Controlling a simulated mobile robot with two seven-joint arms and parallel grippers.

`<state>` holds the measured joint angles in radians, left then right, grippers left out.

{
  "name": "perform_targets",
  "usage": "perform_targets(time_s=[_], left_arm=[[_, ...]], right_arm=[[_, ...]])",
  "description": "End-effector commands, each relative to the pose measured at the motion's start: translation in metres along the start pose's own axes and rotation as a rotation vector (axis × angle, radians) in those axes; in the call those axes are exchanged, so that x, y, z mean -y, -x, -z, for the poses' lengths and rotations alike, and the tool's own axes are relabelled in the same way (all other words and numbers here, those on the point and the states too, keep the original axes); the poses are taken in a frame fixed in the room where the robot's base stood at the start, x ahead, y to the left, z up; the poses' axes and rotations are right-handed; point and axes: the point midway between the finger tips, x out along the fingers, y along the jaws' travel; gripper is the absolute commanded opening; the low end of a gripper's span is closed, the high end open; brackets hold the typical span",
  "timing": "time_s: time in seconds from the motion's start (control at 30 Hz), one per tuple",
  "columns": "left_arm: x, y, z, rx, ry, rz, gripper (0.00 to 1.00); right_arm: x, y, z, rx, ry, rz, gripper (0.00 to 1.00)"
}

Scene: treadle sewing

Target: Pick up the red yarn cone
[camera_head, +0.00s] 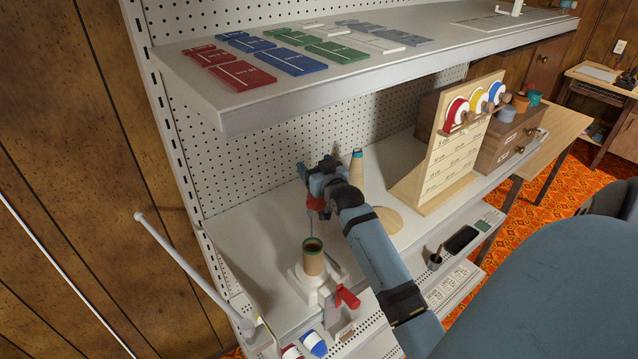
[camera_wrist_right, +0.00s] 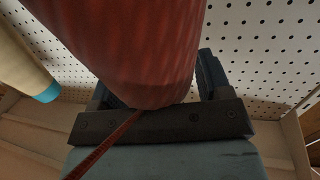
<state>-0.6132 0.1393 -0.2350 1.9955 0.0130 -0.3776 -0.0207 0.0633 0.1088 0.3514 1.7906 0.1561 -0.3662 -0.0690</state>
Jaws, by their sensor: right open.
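The red yarn cone (camera_wrist_right: 135,45) fills the upper middle of the right wrist view, between the two fingers of my right gripper (camera_wrist_right: 155,90). The fingers are open around it; contact cannot be told. In the head view only a small red part of the cone (camera_head: 316,205) shows below my right gripper (camera_head: 318,172), which hides the rest. A thin red strand (camera_wrist_right: 105,145) runs down from the cone in the wrist view. My left gripper is in neither view.
A cream cone (camera_head: 356,168) with a teal tip stands close to the gripper. A white winder (camera_head: 318,285) with a green-banded tube stands in front. An upper shelf (camera_head: 250,110) overhangs, with a pegboard behind. A wooden spool stand (camera_head: 455,150) is to the right.

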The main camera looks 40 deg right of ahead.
Motion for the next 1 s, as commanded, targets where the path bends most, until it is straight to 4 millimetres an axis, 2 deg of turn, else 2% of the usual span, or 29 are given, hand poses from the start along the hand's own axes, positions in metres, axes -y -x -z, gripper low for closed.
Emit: perform_targets(time_s=[0.07,0.1,0.37,0.77,1.0], left_arm=[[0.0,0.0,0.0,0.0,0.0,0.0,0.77],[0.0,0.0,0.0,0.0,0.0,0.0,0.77],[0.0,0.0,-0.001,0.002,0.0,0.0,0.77],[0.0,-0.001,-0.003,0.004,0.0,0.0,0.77],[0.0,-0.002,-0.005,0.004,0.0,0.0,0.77]], right_arm=[[0.0,0.0,0.0,0.0,0.0,0.0,0.71],[0.0,0.0,0.0,0.0,0.0,0.0,0.67],[0.0,0.001,0.0,0.001,0.0,0.0,0.07],[0.0,0.001,0.004,0.0,0.0,0.0,0.05],[0.0,0.002,0.033,-0.004,-0.001,0.0,0.05]])
